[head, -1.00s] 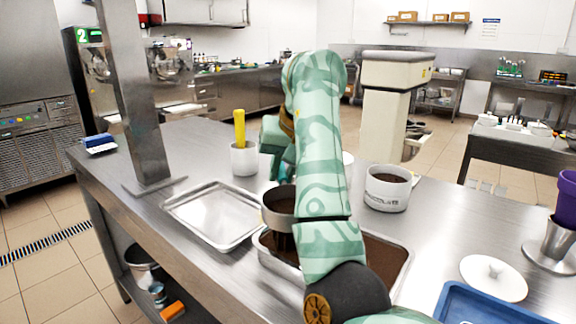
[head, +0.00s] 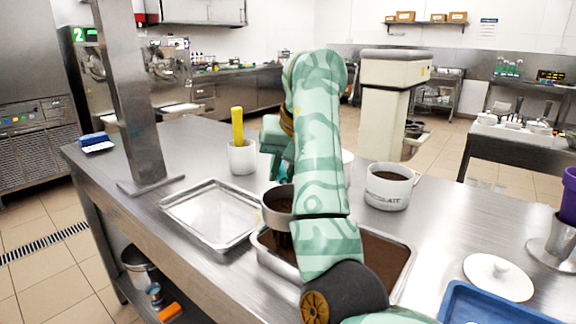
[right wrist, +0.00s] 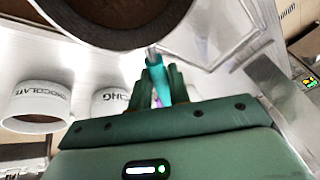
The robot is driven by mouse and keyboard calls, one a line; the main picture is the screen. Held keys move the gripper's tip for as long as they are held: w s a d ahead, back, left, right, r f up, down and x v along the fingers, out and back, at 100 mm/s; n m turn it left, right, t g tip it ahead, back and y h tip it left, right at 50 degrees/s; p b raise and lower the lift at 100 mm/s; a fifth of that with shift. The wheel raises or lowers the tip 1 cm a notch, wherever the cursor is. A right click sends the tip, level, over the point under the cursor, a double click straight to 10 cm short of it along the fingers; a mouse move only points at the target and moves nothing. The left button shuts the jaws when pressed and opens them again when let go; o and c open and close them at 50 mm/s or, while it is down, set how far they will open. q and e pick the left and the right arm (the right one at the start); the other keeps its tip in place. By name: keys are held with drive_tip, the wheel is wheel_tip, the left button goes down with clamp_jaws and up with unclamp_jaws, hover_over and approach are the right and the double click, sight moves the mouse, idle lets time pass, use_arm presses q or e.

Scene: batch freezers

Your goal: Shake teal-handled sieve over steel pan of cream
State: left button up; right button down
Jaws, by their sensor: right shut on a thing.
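The sieve (head: 277,212) is a round metal sieve with brown powder inside, held over the left part of the steel pan (head: 268,258). The surface in the pan is dark brown; no pale cream shows. My right gripper (right wrist: 163,85) is shut on the sieve's teal handle (right wrist: 156,75) in the right wrist view, with the sieve (right wrist: 65,22) just beyond the fingers. In the head view my right arm hides part of the pan and most of the gripper. My left gripper is not in view.
An empty metal tray (head: 165,207) lies left of the pan. A white chocolate tub (head: 388,199) with brown contents stands behind it. A white pot (head: 242,160) with a yellow handle stands farther back. A white lid (head: 498,277) and blue tray (head: 452,291) lie right. A steel post (head: 135,100) rises at left.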

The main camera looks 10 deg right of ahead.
drive_tip(key=shift+s+a+r, duration=0.4)
drive_tip(key=shift+s+r, duration=0.1)
drive_tip(key=shift+r, duration=0.05)
drive_tip(key=shift+f, duration=0.15)
drive_tip(key=shift+w+f, duration=0.15)
drive_tip(key=shift+f, duration=0.1)
drive_tip(key=shift+r+p, duration=0.85)
drive_tip(key=shift+r, duration=1.7)
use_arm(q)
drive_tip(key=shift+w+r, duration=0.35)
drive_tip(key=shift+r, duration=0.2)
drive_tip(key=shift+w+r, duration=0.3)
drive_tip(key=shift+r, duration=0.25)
use_arm(e)
drive_tip(key=shift+f, duration=0.15)
